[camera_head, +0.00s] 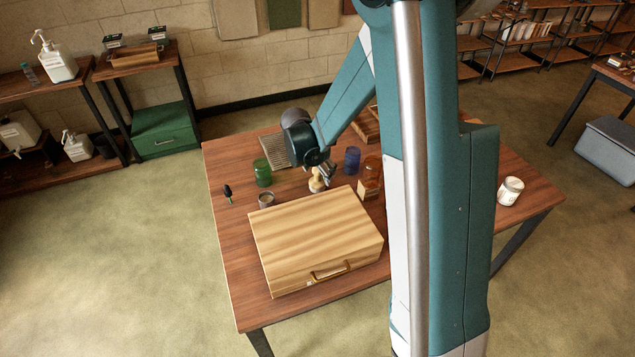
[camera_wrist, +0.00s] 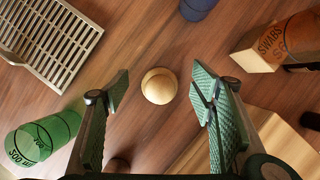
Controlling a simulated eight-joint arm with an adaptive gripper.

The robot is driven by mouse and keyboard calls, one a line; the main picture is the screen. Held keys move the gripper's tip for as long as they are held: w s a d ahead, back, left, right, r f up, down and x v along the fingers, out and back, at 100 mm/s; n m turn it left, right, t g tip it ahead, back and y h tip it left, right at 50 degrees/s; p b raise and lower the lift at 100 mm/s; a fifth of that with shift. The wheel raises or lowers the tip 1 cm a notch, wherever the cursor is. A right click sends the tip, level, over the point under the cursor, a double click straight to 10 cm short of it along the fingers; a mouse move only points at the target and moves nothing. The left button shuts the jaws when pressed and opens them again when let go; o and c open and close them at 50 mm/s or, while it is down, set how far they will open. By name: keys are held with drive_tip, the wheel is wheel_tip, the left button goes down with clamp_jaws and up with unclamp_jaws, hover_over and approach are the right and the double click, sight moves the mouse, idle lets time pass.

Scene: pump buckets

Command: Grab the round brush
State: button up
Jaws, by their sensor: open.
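The round brush (camera_head: 315,184) stands on the wooden table, behind the large wooden box. In the wrist view I see a round, pale tan top (camera_wrist: 159,86), which seems to be the brush seen from above. My gripper (camera_head: 327,172) is close to the brush in the head view and partly covers it. In the wrist view the two green-padded fingers of my gripper (camera_wrist: 162,92) are spread wide, one on each side of the tan top. A gap shows on both sides, and nothing is held. I cannot tell how high the fingertips are above the table.
A blue jar (camera_head: 352,160) and swabs box (camera_wrist: 285,40) stand right. The wooden box (camera_head: 315,235) is in front. A slatted tray (camera_wrist: 50,40) lies behind left. Bare table surrounds the brush.

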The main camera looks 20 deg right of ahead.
drive_tip(key=shift+f, duration=0.1)
drive_tip(key=shift+b+x, duration=0.65)
drive_tip(key=shift+x, duration=1.9)
drive_tip(key=c, duration=1.1)
drive_tip(key=shift+r+p, duration=1)
drive_tip(key=shift+r, duration=4.05)
